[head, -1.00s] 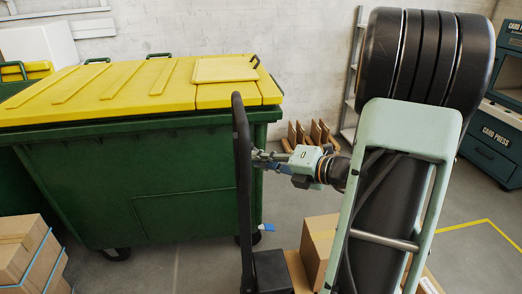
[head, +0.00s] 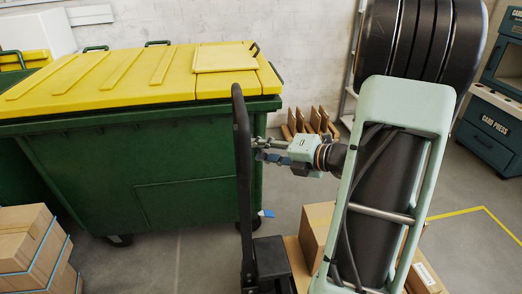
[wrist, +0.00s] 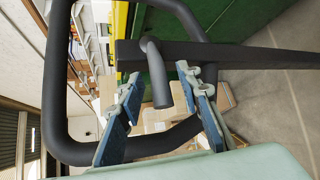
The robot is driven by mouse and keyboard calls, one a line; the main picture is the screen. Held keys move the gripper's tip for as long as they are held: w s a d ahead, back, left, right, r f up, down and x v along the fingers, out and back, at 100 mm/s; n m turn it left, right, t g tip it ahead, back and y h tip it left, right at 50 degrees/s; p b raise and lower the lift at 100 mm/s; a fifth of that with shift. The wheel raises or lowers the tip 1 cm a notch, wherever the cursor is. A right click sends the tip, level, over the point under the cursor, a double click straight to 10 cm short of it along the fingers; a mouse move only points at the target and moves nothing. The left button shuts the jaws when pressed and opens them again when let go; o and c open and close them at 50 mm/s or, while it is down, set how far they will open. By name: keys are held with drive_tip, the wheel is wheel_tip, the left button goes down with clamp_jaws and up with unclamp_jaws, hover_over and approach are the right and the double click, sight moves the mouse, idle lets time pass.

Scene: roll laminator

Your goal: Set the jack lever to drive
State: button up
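The pallet jack handle (head: 243,150) stands upright in front of the green bin in the head view. In the wrist view its dark grey loop (wrist: 55,90) surrounds much of the picture. The jack lever (wrist: 158,80) is a short grey rod on the dark bar inside the loop. My gripper (head: 258,149) is just right of the handle, pointing left at it. In the wrist view my gripper (wrist: 159,78) is open, its blue-padded fingers apart on either side of the lever. I see gaps between the lever and both fingers. The head view does not show the lever clearly.
A green bin (head: 130,175) with a yellow lid stands close behind the handle. Cardboard boxes (head: 317,228) sit right of the jack's black base (head: 271,262). More boxes (head: 28,240) stand at lower left. Bare floor (head: 195,260) lies between.

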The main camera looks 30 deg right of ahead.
drive_tip(key=v, duration=1.2)
idle(0.3)
